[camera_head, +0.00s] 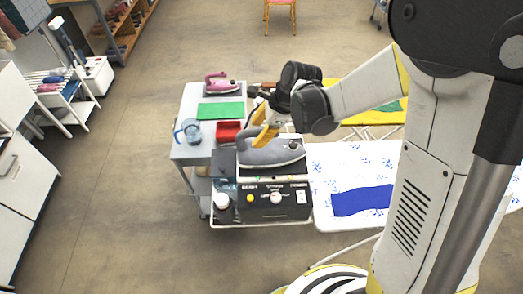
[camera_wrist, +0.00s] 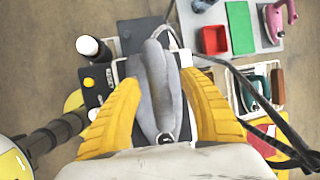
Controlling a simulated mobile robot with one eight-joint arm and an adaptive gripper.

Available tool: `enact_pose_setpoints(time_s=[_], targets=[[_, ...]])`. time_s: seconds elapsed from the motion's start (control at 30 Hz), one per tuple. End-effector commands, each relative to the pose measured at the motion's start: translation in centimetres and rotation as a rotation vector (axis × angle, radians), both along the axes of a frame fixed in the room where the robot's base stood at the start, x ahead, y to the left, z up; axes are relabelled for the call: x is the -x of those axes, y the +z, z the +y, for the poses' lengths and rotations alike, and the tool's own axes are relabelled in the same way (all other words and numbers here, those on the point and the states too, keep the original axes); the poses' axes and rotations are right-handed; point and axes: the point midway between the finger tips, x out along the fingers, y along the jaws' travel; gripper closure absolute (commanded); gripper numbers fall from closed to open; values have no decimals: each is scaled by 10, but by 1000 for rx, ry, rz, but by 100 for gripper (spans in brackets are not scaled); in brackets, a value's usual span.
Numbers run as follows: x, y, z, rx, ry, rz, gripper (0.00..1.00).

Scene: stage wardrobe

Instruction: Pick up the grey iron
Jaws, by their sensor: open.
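The grey iron (camera_head: 270,152) rests on top of a black box with knobs and a label (camera_head: 272,200) on the cart. In the wrist view the iron (camera_wrist: 155,90) lies between the two yellow fingers of my gripper (camera_wrist: 158,100). The fingers are spread, with visible gaps on both sides of the iron. In the head view my gripper (camera_head: 262,135) is right over the iron, its yellow fingers pointing down at the handle. Part of the handle is hidden by the fingers there, so I cannot tell whether they touch it.
A pink iron (camera_head: 217,82), a green mat (camera_head: 221,110), a red tray (camera_head: 229,132) and a clear blue jug (camera_head: 188,131) are on the grey table behind. A patterned ironing board (camera_head: 335,158) with a blue cloth (camera_head: 362,200) is at right. A cable crosses the wrist view.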

Motion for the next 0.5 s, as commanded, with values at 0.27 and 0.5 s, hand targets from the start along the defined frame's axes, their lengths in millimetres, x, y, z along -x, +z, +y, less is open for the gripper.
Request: enact_pose_setpoints(time_s=[0.27,0.5], targets=[[0,-2,1,0,0,0,61],[0,-1,0,0,0,0,100]])
